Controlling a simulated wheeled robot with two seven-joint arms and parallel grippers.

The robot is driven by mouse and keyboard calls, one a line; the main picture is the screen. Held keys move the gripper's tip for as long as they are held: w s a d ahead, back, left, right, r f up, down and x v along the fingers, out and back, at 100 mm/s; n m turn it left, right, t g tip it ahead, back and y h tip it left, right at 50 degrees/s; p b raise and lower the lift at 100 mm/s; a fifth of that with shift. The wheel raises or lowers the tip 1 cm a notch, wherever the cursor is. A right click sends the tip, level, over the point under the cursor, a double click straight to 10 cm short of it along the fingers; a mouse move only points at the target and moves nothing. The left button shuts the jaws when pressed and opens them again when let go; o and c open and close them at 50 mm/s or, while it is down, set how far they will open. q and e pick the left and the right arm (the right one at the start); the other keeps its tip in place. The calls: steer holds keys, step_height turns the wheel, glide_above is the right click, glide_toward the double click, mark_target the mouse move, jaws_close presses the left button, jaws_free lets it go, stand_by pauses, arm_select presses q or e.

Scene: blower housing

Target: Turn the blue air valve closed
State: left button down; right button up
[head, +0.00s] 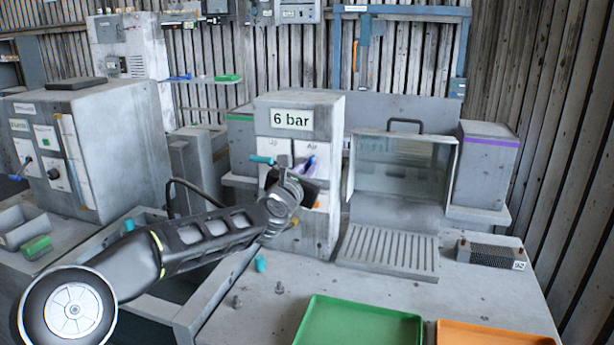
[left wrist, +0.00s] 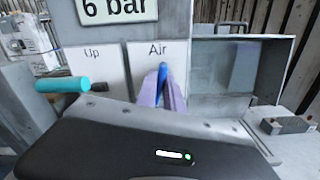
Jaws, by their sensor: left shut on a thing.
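The blue air valve (left wrist: 162,72) sits on the plate marked "Air" of the grey "6 bar" housing (head: 318,120). Its handle points roughly upright in the left wrist view, between the lilac fingers of my left gripper (left wrist: 162,92). The gripper is shut on the handle, and the fingers hide its lower part and pivot. In the head view my left gripper (head: 308,166) reaches the front of the housing and covers most of the valve. My right gripper is not in view.
A clear-fronted box (head: 402,165) stands right of the housing, with a slotted grey tray (head: 388,250) before it. A green tray (head: 360,325) and an orange tray (head: 490,335) lie at the front. Small pegs and a teal cylinder (head: 260,264) stand on the bench.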

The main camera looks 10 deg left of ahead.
arm_select(q)
steer(key=shift+d+f+m+b, duration=0.15)
steer(key=shift+m+b, duration=0.55)
steer(key=shift+m, duration=1.8)
steer(key=shift+d+f+m+b, duration=0.1)
steer(key=shift+m+b, duration=0.6)
steer(key=shift+m, duration=1.8)
steer(key=shift+d+f+m+b, duration=0.15)
steer(key=shift+m+b, duration=0.55)
steer(key=shift+m, duration=1.8)
steer(key=shift+a, duration=0.15)
steer(key=c, duration=1.5)
jaws_free()
steer(key=shift+o, duration=0.2)
steer(key=shift+s, duration=0.15)
steer(key=s+b, duration=0.2)
steer(key=s, duration=0.5)
steer(key=shift+s+a, duration=0.25)
